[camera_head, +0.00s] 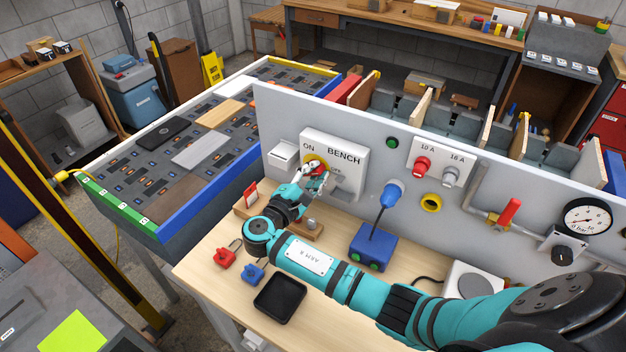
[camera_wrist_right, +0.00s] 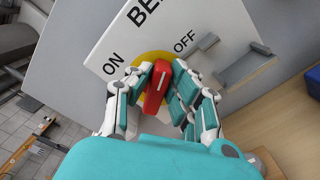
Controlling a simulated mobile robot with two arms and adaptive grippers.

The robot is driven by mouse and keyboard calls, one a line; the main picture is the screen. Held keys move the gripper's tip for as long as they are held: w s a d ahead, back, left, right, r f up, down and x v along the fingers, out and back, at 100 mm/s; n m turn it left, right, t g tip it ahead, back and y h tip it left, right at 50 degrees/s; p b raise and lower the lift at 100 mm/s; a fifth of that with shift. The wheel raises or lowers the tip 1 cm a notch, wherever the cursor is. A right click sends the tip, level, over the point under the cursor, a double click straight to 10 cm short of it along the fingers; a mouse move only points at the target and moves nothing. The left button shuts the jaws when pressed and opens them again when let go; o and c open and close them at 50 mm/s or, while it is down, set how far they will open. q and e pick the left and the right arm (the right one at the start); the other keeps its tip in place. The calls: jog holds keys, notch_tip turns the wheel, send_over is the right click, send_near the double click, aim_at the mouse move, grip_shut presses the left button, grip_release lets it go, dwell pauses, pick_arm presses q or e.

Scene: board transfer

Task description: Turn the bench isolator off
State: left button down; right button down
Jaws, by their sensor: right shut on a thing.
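The bench isolator is a white plate (camera_head: 349,155) marked BENCH on the grey upright panel, with ON at its upper left and OFF lower right. Its red handle (camera_wrist_right: 157,88) sits on a yellow disc (camera_wrist_right: 142,58). In the wrist view the handle's far end points up between ON and OFF; its exact angle is hard to tell. My right gripper (camera_wrist_right: 156,90) is shut on the red handle, with fingers on both sides. In the head view the gripper (camera_head: 316,176) partly covers the handle and OFF label. My left gripper is not in view.
A grey bracket (camera_wrist_right: 243,68) projects beside OFF. A red-handled valve (camera_head: 510,212) and gauge (camera_head: 587,218) are further right.

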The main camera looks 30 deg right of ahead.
jog(key=m+b, duration=0.1)
jog(key=b, duration=0.1)
jog(key=f+m+b, duration=0.1)
jog(key=m, duration=0.1)
jog(key=shift+s+b, duration=0.1)
jog(key=shift+b, duration=0.25)
jog(key=shift+m+b, duration=1.35)
jog(key=shift+m, duration=0.05)
jog(key=shift+r, duration=0.1)
jog(key=c, duration=1.2)
grip_release()
jog(key=shift+c, duration=0.2)
jog(key=v, duration=1.2)
